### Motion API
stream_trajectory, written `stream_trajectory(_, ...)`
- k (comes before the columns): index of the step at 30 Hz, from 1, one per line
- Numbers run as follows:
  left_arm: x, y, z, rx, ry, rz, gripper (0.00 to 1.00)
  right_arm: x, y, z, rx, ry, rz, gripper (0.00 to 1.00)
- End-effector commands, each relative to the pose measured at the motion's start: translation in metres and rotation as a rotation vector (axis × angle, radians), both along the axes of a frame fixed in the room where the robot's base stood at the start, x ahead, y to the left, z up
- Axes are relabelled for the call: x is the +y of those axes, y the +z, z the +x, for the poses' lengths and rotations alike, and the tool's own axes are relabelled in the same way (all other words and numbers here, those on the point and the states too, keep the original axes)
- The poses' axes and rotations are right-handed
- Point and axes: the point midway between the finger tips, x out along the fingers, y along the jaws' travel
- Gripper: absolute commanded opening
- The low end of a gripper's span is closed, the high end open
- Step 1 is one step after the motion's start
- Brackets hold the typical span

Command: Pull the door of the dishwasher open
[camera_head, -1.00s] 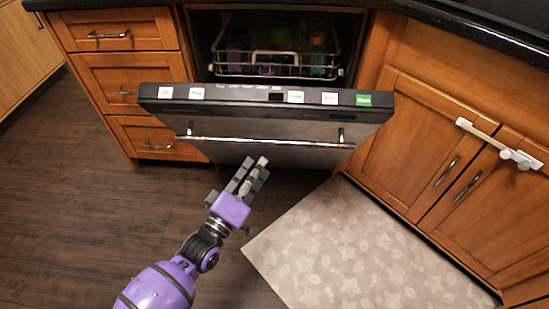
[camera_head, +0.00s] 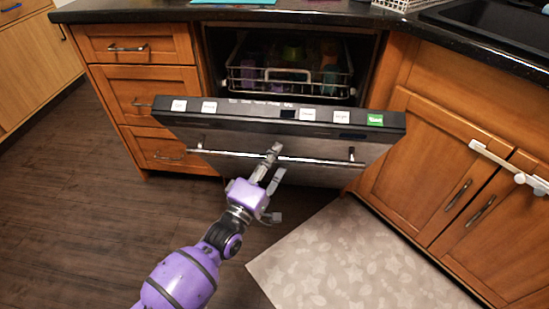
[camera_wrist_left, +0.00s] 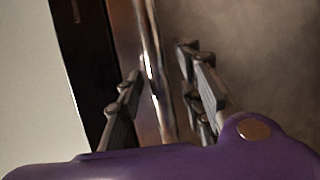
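The dishwasher door (camera_head: 230,137) is partly open, tilted out from the cabinet front, with a dark control strip along its top edge. A long silver handle bar (camera_head: 318,160) runs across its face. My left gripper (camera_head: 276,164) is at the middle of this bar, one finger above it and one below. In the left wrist view, the handle bar (camera_wrist_left: 152,70) passes between the spread fingers of the left gripper (camera_wrist_left: 163,85), with gaps visible on both sides. My right gripper is not in view.
A dish rack (camera_head: 290,82) with coloured items is inside the dishwasher. Drawers (camera_head: 150,90) stand at the left. Cabinet doors (camera_head: 440,170) with a white latch (camera_head: 508,163) stand at the right. A patterned mat (camera_head: 355,262) lies on the floor; the wooden floor at left is clear.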

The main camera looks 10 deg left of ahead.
Motion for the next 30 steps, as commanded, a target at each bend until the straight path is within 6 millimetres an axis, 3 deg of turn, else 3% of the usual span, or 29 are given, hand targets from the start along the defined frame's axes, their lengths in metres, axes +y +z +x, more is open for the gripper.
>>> stream_trajectory(6, 0.000, 0.000, 0.000, 0.000, 0.000, 0.000, 0.33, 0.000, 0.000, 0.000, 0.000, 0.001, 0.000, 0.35)
stream_trajectory(14, 0.000, 0.000, 0.000, 0.000, 0.000, 0.000, 0.00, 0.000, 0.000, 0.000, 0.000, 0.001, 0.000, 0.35)
stream_trajectory(24, 0.000, -0.001, -0.001, -0.001, 0.000, -0.002, 0.00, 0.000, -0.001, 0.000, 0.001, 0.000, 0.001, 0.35)
stream_trajectory(30, 0.000, -0.018, -0.018, -0.029, -0.001, -0.003, 0.00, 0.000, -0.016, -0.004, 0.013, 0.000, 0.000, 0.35)
